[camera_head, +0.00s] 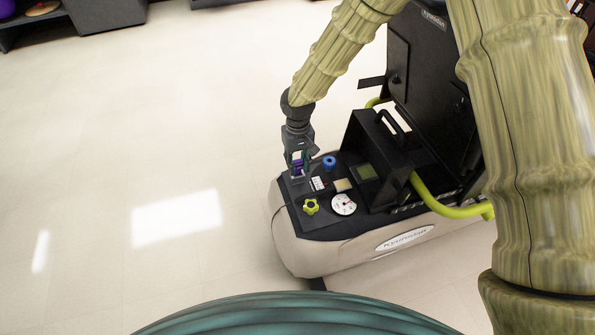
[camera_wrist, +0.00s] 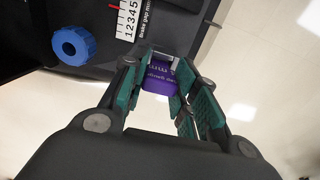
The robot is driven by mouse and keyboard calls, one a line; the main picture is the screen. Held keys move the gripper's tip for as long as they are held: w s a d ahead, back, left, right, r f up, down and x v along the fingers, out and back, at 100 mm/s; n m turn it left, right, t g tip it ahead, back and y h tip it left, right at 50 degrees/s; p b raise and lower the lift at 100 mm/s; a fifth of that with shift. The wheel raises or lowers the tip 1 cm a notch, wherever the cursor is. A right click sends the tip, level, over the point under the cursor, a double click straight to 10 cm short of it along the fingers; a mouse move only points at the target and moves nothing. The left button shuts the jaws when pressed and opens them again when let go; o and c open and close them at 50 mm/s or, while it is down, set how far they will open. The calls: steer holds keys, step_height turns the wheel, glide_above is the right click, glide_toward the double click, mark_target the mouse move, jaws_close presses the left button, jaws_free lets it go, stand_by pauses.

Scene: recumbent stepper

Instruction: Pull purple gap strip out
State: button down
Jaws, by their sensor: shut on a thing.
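The purple gap strip (camera_wrist: 160,79) shows between my fingers in the wrist view, with pale lettering on it. My gripper (camera_wrist: 165,95) is shut on the strip, with a teal-padded finger on each side. A grey metal piece shows just beyond the strip's far end. I cannot tell how far the strip sits in its slot.
Beside the strip are a numbered scale (camera_wrist: 128,22) and a blue knob (camera_wrist: 73,46). A yellow star knob (camera_head: 311,206) and a round dial (camera_head: 343,204) sit nearer on the panel. A black box with a handle (camera_head: 375,145) stands to the right. The floor at left is clear.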

steer(key=shift+r+p, duration=1.45)
steer(key=shift+p, duration=0.1)
steer(key=shift+r+p, duration=1.45)
steer(key=shift+p, duration=0.25)
